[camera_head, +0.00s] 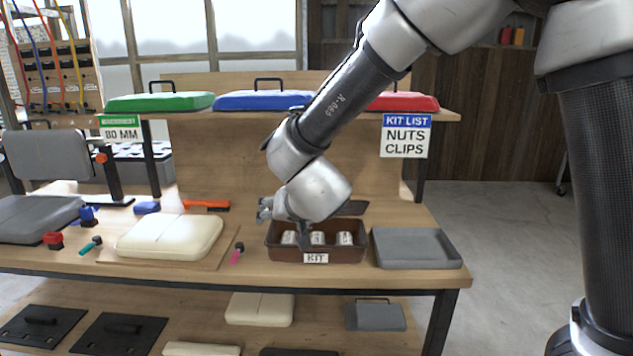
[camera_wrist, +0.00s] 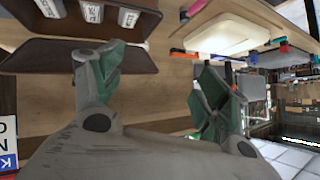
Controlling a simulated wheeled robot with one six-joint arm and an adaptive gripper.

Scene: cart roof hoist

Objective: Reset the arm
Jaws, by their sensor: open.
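My arm reaches down from the upper right in the head view. My gripper (camera_head: 263,209) is above the workbench, behind and left of the brown bin. In the wrist view my gripper (camera_wrist: 160,82) has its two fingers spread apart, with nothing between them. The brown bin (camera_head: 315,255), labelled KIT, stands near the bench's front edge and holds three white labelled items (camera_head: 317,238). The bin also shows at the upper left of the wrist view (camera_wrist: 75,57). My gripper appears apart from it. My wrist hides part of the bench behind the bin.
A grey tray (camera_head: 415,263) is right of the bin. A cream case (camera_head: 170,237) on a board is to the left, with small tools around it. Green (camera_head: 160,102), blue (camera_head: 262,100) and red (camera_head: 403,102) lids lie on the shelf above.

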